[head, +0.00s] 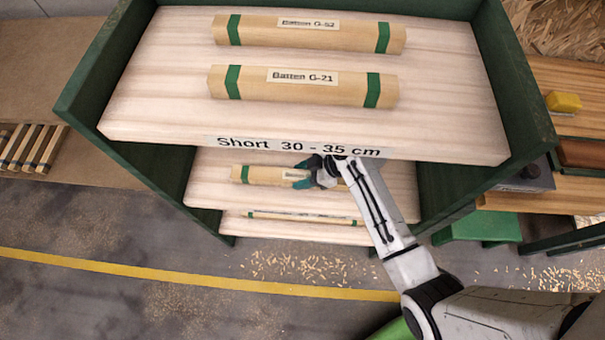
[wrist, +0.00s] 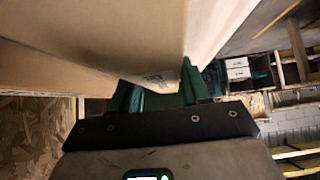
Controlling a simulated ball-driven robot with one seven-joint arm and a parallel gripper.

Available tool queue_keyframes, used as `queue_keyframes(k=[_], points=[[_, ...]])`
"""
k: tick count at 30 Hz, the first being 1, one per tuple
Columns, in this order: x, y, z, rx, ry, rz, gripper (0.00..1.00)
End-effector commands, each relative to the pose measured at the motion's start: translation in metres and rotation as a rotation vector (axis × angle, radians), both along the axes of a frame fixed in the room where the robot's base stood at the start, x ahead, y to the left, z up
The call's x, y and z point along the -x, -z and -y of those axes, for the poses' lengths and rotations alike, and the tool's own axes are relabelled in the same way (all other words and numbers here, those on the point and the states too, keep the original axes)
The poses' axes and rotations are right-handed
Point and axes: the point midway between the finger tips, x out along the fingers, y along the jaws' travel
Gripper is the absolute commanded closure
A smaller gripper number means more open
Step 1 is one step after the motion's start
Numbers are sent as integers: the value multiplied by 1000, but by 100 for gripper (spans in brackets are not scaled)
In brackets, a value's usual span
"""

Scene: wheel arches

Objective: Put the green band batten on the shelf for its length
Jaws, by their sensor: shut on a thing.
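A green rack holds pale wooden shelves. My gripper (head: 312,172) is at the middle shelf (head: 208,185), below the top shelf's front edge. It is shut on a wooden batten (head: 265,175) with a green band near its left end. This batten lies crosswise over the middle shelf; its label is partly hidden by my gripper, and I cannot tell whether it touches the board. In the wrist view pale wood (wrist: 150,70) fills the top, between and above the green fingers (wrist: 158,95). The top shelf (head: 160,60) is labelled "Short 30 - 35 cm".
Batten G-52 (head: 355,37) and Batten G-21 (head: 310,88) lie on the top shelf. Another green-banded batten (head: 300,217) lies on the lowest shelf. Green side panels (head: 525,90) flank the shelves. More battens (head: 30,147) lie at the left. The floor in front has wood shavings.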

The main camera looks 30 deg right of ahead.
Motion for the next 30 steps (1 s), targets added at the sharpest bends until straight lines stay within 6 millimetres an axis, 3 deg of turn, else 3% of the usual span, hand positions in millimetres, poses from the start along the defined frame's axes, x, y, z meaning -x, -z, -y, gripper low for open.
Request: queue_keyframes(k=[8, 9, 17, 26, 30], points=[[-1, 6, 0, 1, 0, 3, 100], [0, 6, 0, 1, 0, 1, 52], [0, 6, 0, 1, 0, 1, 28], [1, 4, 2, 1, 1, 2, 28], [8, -8, 13, 2, 4, 4, 28]])
